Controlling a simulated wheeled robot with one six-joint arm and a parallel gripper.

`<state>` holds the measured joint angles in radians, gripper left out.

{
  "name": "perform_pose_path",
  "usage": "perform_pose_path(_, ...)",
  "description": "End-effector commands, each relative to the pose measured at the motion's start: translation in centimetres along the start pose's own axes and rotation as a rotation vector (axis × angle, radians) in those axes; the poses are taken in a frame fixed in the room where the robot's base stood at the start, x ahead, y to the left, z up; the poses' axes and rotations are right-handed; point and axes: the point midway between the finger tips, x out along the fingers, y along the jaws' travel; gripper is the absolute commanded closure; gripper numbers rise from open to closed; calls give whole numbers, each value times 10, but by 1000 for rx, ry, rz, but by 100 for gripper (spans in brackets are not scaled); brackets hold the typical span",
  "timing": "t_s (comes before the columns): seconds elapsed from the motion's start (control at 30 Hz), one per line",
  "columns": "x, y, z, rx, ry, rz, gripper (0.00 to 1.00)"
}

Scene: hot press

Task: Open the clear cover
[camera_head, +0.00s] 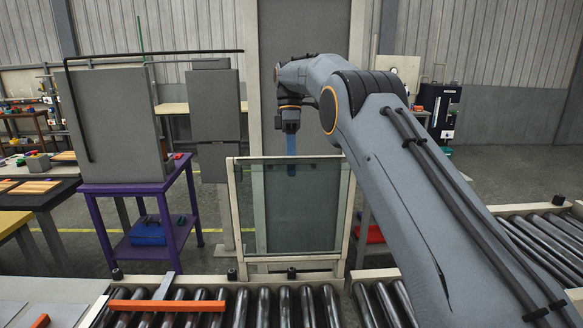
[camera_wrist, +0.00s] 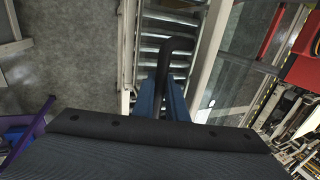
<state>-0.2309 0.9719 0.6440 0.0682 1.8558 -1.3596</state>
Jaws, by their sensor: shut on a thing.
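The clear cover (camera_head: 310,210) is a tinted see-through panel in a pale frame, standing upright behind the front roller conveyor. My gripper (camera_head: 291,170) points down at the cover's top edge, and its blue fingers overlap the panel in the head view. In the wrist view, my gripper (camera_wrist: 170,98) is shut on a dark, bent bar-like handle (camera_wrist: 178,50) between its blue fingers. The handle's join to the cover is hidden. Pale frame rails (camera_wrist: 212,45) show beside the fingers in the wrist view.
The front roller conveyor (camera_head: 240,305) carries an orange bar (camera_head: 165,305). A grey panel (camera_head: 115,120) and a purple cart (camera_head: 150,255) stand left of the cover. More rollers (camera_head: 545,240) lie at right. Open floor (camera_wrist: 60,60) shows at left in the wrist view.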

Motion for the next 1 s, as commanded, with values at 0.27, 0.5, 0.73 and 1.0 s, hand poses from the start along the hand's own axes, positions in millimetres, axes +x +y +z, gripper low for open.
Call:
perform_pose_path(0.27,-13,9,-2,-6,7,14,100)
perform_pose_path(0.5,-15,13,-1,-4,6,13,100)
perform_pose_path(0.73,-15,14,-1,-4,6,14,100)
perform_pose_path(1.0,-15,14,0,-3,5,14,100)
